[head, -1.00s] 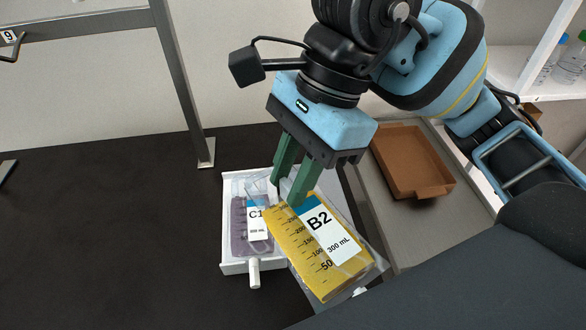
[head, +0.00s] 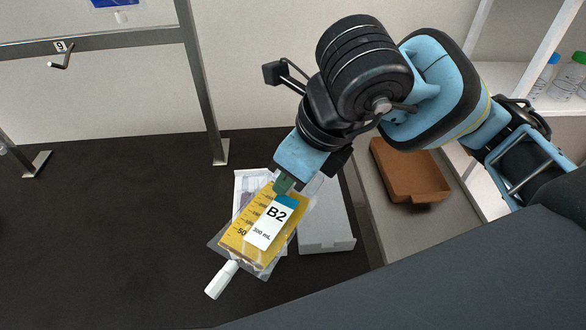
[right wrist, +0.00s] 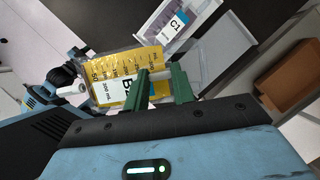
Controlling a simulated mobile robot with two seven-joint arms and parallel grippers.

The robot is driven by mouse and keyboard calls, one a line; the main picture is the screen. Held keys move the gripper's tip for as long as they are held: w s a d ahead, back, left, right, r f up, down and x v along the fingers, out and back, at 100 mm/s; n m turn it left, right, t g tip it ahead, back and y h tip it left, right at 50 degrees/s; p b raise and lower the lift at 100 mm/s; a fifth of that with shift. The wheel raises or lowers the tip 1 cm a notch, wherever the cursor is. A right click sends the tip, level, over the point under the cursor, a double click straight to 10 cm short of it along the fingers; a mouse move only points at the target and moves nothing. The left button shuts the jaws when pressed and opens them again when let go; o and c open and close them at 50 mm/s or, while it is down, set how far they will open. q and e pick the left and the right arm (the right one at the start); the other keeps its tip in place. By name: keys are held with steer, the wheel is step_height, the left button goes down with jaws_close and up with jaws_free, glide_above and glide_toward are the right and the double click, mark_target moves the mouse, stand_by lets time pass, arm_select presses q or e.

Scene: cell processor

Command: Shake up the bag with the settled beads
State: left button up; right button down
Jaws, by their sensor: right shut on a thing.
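My right gripper (head: 284,184) is shut on the top end of the B2 bag (head: 240,243), a clear bag with yellow contents, a scale and a white and blue label. The bag hangs tilted above the trays, its white port end toward the lower left. In the right wrist view, the green fingers (right wrist: 163,82) overlap the bag (right wrist: 115,68). The C1 bag (right wrist: 165,30) lies in a white tray; in the head view B2 mostly hides it. I cannot make out separate beads in B2. My left gripper is not in view.
An empty white tray (head: 330,247) lies beside the C1 tray (head: 241,185) on the dark bench (head: 100,235). A brown open box (head: 400,172) sits to the right. A metal rack frame (head: 200,85) with a hook stands behind.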

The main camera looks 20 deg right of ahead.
steer(key=n+g+b, duration=0.1)
steer(key=n, duration=0.1)
steer(key=n+g+y+b, duration=0.1)
steer(key=n, duration=0.2)
steer(key=shift+f+n, duration=0.2)
steer(key=shift+n, duration=0.1)
steer(key=n+g+b, duration=0.1)
steer(key=n, duration=0.2)
steer(key=n+g+b, duration=0.1)
steer(key=n, duration=0.2)
steer(key=shift+y, duration=0.3)
steer(key=shift+r+n+g+b, duration=0.15)
steer(key=shift+n+g+b, duration=0.3)
steer(key=shift+n, duration=0.45)
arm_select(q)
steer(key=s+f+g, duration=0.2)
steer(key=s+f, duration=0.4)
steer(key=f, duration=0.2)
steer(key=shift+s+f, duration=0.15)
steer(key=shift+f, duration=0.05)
arm_select(e)
steer(key=shift+r, duration=0.15)
